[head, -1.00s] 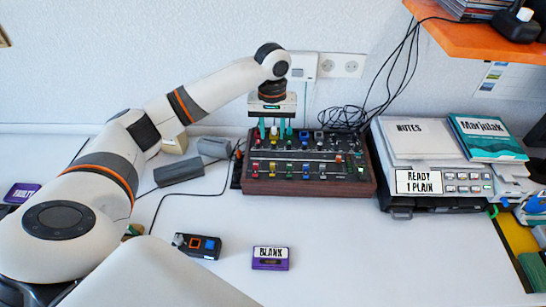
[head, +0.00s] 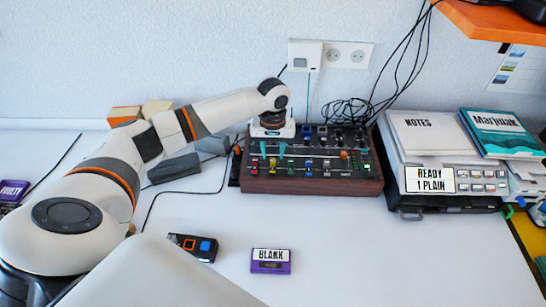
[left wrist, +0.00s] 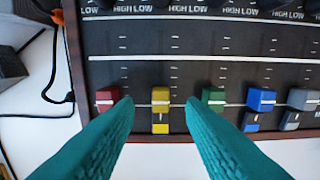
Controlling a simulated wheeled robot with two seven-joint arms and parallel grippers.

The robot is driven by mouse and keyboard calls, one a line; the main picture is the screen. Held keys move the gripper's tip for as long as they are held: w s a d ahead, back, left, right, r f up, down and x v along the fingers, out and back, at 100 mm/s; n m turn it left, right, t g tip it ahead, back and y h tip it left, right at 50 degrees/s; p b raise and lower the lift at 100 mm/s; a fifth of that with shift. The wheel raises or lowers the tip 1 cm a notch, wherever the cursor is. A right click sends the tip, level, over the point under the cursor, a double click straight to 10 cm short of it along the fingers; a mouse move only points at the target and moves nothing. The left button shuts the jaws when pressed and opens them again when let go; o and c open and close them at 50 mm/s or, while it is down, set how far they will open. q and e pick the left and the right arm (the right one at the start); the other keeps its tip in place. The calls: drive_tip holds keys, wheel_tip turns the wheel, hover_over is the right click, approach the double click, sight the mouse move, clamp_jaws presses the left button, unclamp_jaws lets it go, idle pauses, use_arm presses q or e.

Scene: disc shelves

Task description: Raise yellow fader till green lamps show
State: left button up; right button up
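The mixer (head: 312,185) is a dark panel in a brown wooden case with a row of coloured faders. The yellow fader (left wrist: 160,100) sits at the near end of its marked track, between the red fader (left wrist: 107,97) and the green fader (left wrist: 213,96). My left gripper (left wrist: 160,103) is open, with a teal finger on each side of the yellow fader and a gap visible on both sides. In the head view the left gripper (head: 272,149) points down over the mixer's left part. I cannot make out lit green lamps. My right gripper is not in view.
A purple BLANK cassette (head: 270,261) and a small black device (head: 193,247) lie in front on the white table. Grey blocks (head: 176,168) lie left of the mixer. A printer (head: 450,202) with papers stands right. Black cables hang behind.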

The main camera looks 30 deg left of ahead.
sight(273, 160)
use_arm(q)
drive_tip(key=shift+f, duration=1.55)
drive_tip(key=shift+c, duration=0.2)
clamp_jaws()
